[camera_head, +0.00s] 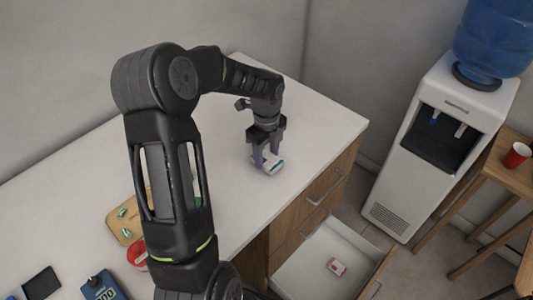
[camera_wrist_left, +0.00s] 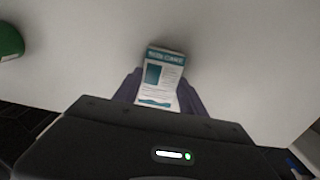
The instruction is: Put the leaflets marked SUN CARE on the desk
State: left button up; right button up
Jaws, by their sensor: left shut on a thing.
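A small white and teal stack of leaflets (camera_head: 272,168) is between the fingers of my left gripper (camera_head: 266,156), at the right part of the white desk top (camera_head: 310,130). My left gripper is shut on the leaflets. In the left wrist view the leaflets (camera_wrist_left: 161,78) show a teal heading band, a teal picture and fine print between the purple fingers. My right gripper is not in view.
An open drawer (camera_head: 310,268) below the desk holds a small pink and white box (camera_head: 337,267). A wooden tray (camera_head: 118,222), a red item (camera_head: 137,257) and a blue clipboard-like item (camera_head: 104,286) lie at left. A water cooler (camera_head: 437,135) stands right. The desk's far part is clear.

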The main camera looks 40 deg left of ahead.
aim_at(267, 158)
pick_arm(q)
jog(key=shift+f, duration=0.2)
jog(key=o, duration=1.4)
notch_tip(267, 158, up, 12)
jog(key=shift+r+b, duration=0.15)
jog(key=shift+b, duration=0.5)
